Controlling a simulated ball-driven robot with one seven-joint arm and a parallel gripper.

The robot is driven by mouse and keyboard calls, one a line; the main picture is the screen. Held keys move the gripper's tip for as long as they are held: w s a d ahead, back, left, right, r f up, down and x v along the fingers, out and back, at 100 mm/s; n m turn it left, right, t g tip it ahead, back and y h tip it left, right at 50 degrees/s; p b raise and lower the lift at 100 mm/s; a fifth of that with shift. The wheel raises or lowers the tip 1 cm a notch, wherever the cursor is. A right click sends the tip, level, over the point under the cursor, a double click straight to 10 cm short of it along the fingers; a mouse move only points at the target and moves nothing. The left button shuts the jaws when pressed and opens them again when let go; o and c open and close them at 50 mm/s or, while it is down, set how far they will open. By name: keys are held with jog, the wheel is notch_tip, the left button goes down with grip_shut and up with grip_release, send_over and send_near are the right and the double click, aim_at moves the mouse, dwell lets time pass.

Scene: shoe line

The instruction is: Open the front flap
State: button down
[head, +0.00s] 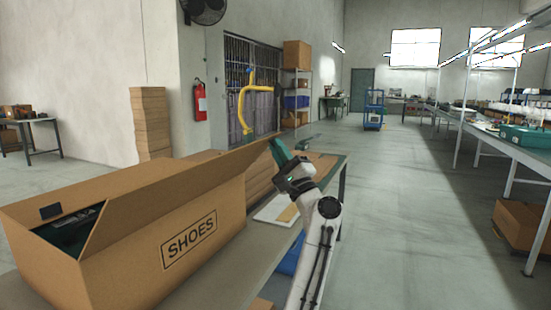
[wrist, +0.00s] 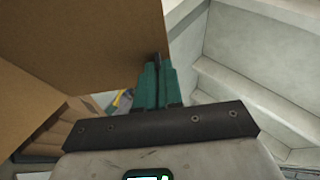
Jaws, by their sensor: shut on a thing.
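The cardboard box (head: 190,245) marked SHOES stands on the table at the left of the head view. A dark item (head: 68,230) shows through its partly open top. The front flap (head: 185,180) stands out from the box, tilted up, and its far corner reaches my gripper. In the wrist view the flap (wrist: 95,35) fills the upper left. My gripper (head: 279,147) has green fingers, shut on the flap's edge; the fingers also show in the wrist view (wrist: 158,65). The fingertips are partly hidden by the flap.
The table (head: 243,262) runs along the box, with stacked cardboard (head: 262,180) and a white sheet (head: 272,212) behind it. A yellow-framed fixture (head: 242,100) rises beyond.

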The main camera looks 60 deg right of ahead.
jog(key=shift+s+f, duration=0.1)
jog(key=shift+f, duration=0.1)
dwell(0.4)
jog(key=c, duration=1.3)
grip_release()
jog(key=b+v, duration=0.1)
jog(key=v, duration=0.9)
jog(key=shift+s+a+f, duration=0.15)
jog(key=shift+s+f, duration=0.1)
jog(key=shift+f, duration=0.05)
